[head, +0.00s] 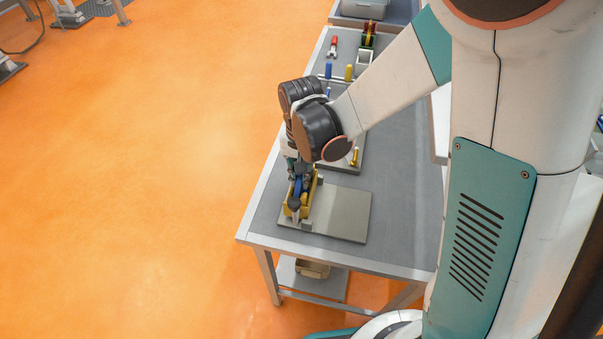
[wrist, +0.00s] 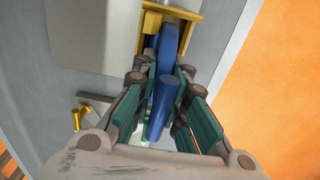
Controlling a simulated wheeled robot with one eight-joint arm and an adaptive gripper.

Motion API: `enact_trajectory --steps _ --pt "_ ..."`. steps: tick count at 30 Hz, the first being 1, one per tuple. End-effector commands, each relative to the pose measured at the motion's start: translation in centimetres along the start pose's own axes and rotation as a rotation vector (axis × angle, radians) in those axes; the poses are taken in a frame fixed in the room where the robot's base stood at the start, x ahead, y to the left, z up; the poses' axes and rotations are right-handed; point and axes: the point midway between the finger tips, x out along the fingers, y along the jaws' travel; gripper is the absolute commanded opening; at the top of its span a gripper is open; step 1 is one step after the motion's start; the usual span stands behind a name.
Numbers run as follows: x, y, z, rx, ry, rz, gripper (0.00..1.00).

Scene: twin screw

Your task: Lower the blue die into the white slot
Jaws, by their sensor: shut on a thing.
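My gripper (head: 298,171) points down at the near end of the workbench. In the wrist view its teal fingers (wrist: 165,76) are closed around the blue die (wrist: 166,92), a long blue piece with a rounded end and a disc-like part beyond. In the head view the die (head: 298,186) shows as a small blue patch below the fingers. It overlaps a yellow frame (wrist: 193,15) on a grey-green plate (head: 342,214). I cannot tell how deep the die sits in this frame, or whether it touches it. I cannot make out a white slot for sure; the gripper hides much there.
Yellow cylinders (wrist: 82,115) lie on the bench to the left in the wrist view. Farther back stand a blue post (head: 328,71), a yellow post (head: 349,72) and a red-and-white tool (head: 333,47). The bench's left edge (head: 262,197) is close to the gripper, with open orange floor beyond.

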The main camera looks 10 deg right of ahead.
Motion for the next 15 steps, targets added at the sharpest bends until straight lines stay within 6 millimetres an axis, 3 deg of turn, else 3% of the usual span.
enact_trajectory --steps 15 --pt "-2.9 0.0 0.0 0.0 0.0 0.0 0.0"
